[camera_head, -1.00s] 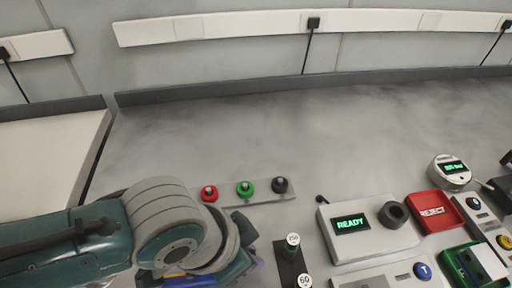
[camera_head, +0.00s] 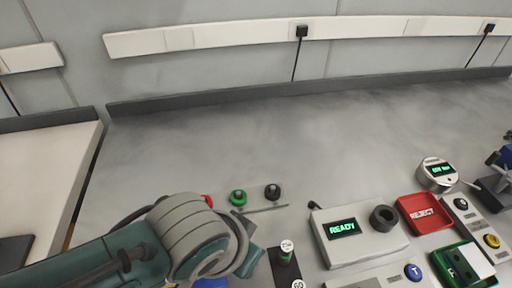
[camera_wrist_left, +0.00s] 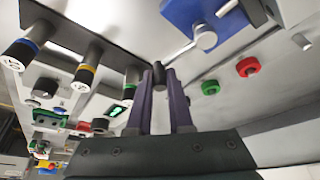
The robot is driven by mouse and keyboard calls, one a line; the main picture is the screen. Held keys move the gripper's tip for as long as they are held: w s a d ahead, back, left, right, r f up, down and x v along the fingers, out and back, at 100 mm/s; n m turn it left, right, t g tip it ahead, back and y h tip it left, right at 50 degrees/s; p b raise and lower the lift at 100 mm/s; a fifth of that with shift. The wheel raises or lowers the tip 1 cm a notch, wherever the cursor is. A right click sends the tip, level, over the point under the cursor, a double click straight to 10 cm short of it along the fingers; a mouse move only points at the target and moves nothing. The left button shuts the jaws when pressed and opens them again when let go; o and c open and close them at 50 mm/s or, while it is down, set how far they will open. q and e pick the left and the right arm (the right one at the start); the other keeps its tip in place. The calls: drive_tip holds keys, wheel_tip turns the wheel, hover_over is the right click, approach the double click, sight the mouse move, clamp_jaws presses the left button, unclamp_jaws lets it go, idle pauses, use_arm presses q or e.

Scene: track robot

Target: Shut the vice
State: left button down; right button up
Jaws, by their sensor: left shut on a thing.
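The vice (camera_wrist_left: 190,14) is a blue block at the top of the left wrist view, with a silver round hub and a thin crank arm. A dark cylindrical knob (camera_wrist_left: 158,74) stands at the crank's end. My left gripper (camera_wrist_left: 160,84) is shut on this knob, its two purple-grey fingers on either side. In the head view my left arm covers the gripper, and only a bit of blue (camera_head: 210,284) shows under it at the bottom edge. How far apart the vice jaws are cannot be told. My right gripper is not in view.
A green button (camera_head: 238,198) and a black button (camera_head: 272,192) stand just beyond my left arm; a red one is nearly hidden. Dark weights (camera_head: 284,262), a READY box (camera_head: 335,250) and a red REJECT tray (camera_head: 425,215) lie to the right. The back of the bench is clear.

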use_arm(q)
drive_tip(key=c, duration=0.8)
unclamp_jaws()
drive_tip(key=p+v, duration=0.4)
drive_tip(key=v, duration=0.6)
drive_tip(key=shift+p, duration=0.3)
